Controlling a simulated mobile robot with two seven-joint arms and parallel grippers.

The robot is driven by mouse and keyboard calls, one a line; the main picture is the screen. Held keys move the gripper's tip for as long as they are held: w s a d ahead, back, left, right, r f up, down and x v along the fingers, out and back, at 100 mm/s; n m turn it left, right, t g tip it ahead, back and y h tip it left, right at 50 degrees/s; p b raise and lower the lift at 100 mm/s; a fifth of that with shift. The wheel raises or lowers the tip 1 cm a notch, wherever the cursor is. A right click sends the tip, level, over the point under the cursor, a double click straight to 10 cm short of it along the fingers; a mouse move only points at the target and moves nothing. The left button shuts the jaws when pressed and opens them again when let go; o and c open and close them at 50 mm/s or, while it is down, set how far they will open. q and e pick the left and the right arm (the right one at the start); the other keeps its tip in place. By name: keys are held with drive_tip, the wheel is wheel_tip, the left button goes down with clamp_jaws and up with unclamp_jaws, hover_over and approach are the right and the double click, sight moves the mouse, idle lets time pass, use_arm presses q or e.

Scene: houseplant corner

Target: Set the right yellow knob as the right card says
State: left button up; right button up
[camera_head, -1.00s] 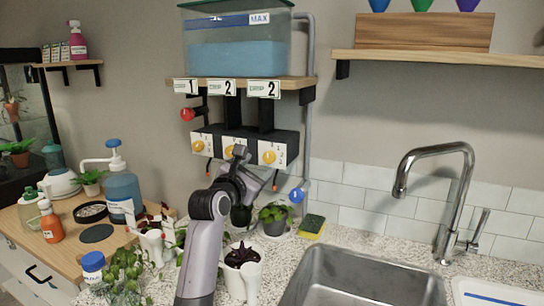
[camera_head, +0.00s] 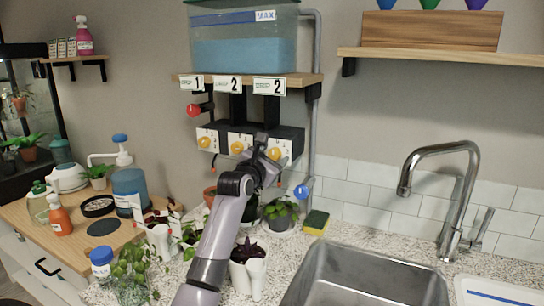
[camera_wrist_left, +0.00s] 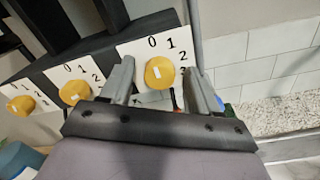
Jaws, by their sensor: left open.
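The right yellow knob (camera_head: 274,153) sits on a white plate on the black dispenser box. In the left wrist view, this knob (camera_wrist_left: 159,73) has a small white mark, and its plate shows 0, 1 and 2. My left gripper (camera_head: 267,153) is open in front of the right knob. In the left wrist view the fingers of my left gripper (camera_wrist_left: 160,86) stand on either side of the knob; I cannot tell whether they touch it. My right gripper is not in view.
The middle knob (camera_head: 237,148) and left knob (camera_head: 204,142) are close by on the left. A water tank (camera_head: 245,55) stands on the shelf above. Potted plants (camera_head: 279,212) crowd the counter below. A sink (camera_head: 365,277) and tap (camera_head: 440,160) are at right.

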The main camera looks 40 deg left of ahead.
use_arm(q)
drive_tip(key=shift+c, duration=0.2)
drive_tip(key=c, duration=1)
drive_tip(key=shift+m, duration=0.4)
drive_tip(key=m, duration=0.3)
drive_tip(key=shift+m, duration=0.4)
drive_tip(key=m, duration=0.3)
drive_tip(key=shift+f+m, duration=0.1)
drive_tip(key=shift+m, duration=0.3)
drive_tip(key=m, duration=0.3)
drive_tip(key=shift+m, duration=0.3)
drive_tip(key=shift+f+m+h, duration=0.1)
drive_tip(key=shift+m+h, duration=0.2)
drive_tip(key=shift+m, duration=1.7)
